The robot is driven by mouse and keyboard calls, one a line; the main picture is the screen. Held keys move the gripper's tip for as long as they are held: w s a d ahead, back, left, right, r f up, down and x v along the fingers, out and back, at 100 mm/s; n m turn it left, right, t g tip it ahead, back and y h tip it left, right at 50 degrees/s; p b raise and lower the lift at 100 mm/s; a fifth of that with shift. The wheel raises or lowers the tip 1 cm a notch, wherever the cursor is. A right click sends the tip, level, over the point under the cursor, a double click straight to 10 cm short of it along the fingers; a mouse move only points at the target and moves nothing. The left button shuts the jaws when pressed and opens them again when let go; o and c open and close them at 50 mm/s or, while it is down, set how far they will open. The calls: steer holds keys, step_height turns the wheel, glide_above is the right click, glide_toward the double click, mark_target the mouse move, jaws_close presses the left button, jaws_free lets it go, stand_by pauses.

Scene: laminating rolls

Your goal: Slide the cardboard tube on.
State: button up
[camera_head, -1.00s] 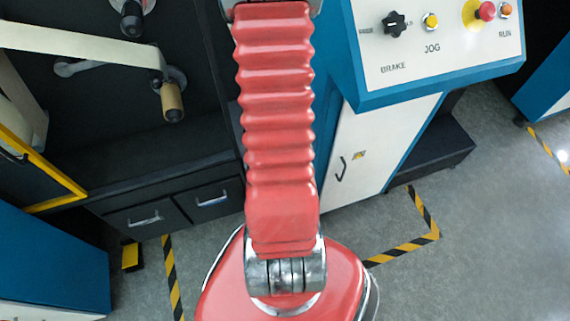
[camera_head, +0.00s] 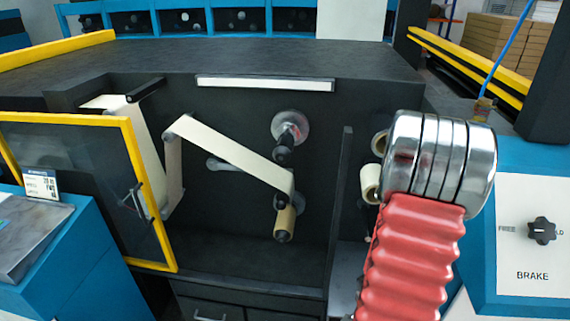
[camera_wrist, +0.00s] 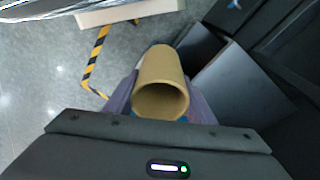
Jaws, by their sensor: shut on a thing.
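My gripper (camera_wrist: 160,100) shows in the wrist view, its purple-grey fingers on both sides of a brown cardboard tube (camera_wrist: 162,68). It is shut on the tube, whose open end faces the camera. In the head view the gripper and tube are out of sight. There, an upper black spindle (camera_head: 283,156) with a round, shiny flange (camera_head: 290,127) sticks out of the dark machine wall and looks bare. Below it, a brown core (camera_head: 285,223) sits on a lower spindle, with a pale web (camera_head: 235,153) running to it.
A yellow-framed door (camera_head: 137,185) stands open at the left. A dark upright divider (camera_head: 339,205) separates the spindles from pale rolls (camera_head: 371,184) at the right. A blue-and-white control panel (camera_head: 520,240) is at far right. In the wrist view, striped floor tape (camera_wrist: 97,60) and dark cabinetry (camera_wrist: 240,85) show.

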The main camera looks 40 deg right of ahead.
steer(key=shift+w, duration=0.1)
stand_by(0.3)
steer(key=w+a+r+n+t, duration=0.1)
steer(key=w+a+r+n, duration=0.2)
steer(key=w, duration=0.5)
steer(key=w+a+r+n, duration=0.1)
steer(key=w+r+n, duration=0.25)
steer(key=w, duration=0.45)
steer(key=w+a+r+n+t, duration=0.15)
steer(key=w+n, duration=0.25)
steer(key=w, duration=0.5)
steer(key=w+a+r+n, duration=0.3)
steer(key=w+a, duration=0.1)
steer(key=a, duration=0.4)
steer(key=w+a+r+n+y, duration=0.1)
steer(key=w+a+r+n, duration=0.3)
steer(key=a, duration=0.4)
steer(key=w+a+r+n, duration=0.3)
steer(key=w+a, duration=0.3)
steer(key=a, duration=0.3)
steer(key=shift+w+r+n+y, duration=0.2)
steer(key=shift+r+n+y, duration=0.05)
steer(key=shift+n+y, duration=0.2)
steer(key=shift+a, duration=0.1)
